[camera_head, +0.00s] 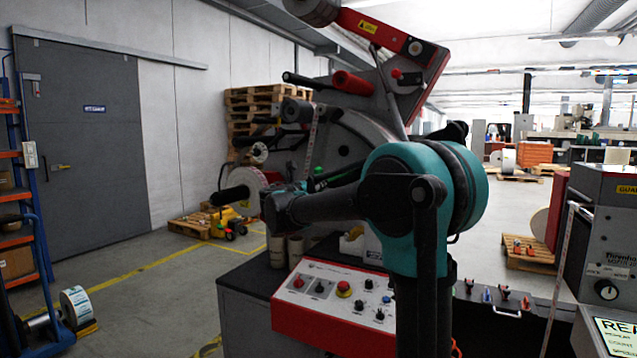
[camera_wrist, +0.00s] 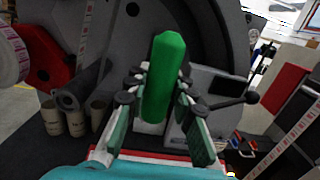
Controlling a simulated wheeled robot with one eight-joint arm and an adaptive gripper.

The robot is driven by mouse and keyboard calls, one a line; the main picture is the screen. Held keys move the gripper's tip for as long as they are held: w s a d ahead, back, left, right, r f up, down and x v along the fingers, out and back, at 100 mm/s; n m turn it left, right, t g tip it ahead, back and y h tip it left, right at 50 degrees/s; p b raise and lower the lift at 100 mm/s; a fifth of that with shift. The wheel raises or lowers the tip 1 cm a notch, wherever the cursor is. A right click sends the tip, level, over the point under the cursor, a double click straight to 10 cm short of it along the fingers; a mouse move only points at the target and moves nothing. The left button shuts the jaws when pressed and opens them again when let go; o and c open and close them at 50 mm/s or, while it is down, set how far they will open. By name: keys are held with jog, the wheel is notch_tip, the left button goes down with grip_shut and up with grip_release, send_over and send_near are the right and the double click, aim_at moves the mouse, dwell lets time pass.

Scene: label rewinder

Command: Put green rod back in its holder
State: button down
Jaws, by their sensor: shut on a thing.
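The green rod (camera_wrist: 165,75) stands lengthwise between the fingers of my gripper (camera_wrist: 163,92) in the wrist view. The fingers press on it from both sides, and its faceted end points away from my wrist. In the head view my arm hides most of the gripper; a small bit of green (camera_head: 318,170) shows beyond the arm, in front of the grey rewinder disc (camera_head: 345,140). I cannot tell which part is the rod's holder.
A red-fronted control panel (camera_head: 335,300) lies below my arm. Cardboard cores (camera_wrist: 75,118) stand left of the rod in the wrist view, and a lever with a black knob (camera_wrist: 250,97) is to its right. A label roll (camera_head: 245,185) sits left of my arm.

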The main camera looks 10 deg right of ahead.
jog(key=shift+f, duration=0.4)
dwell(0.3)
jog(key=c, duration=1.2)
grip_release()
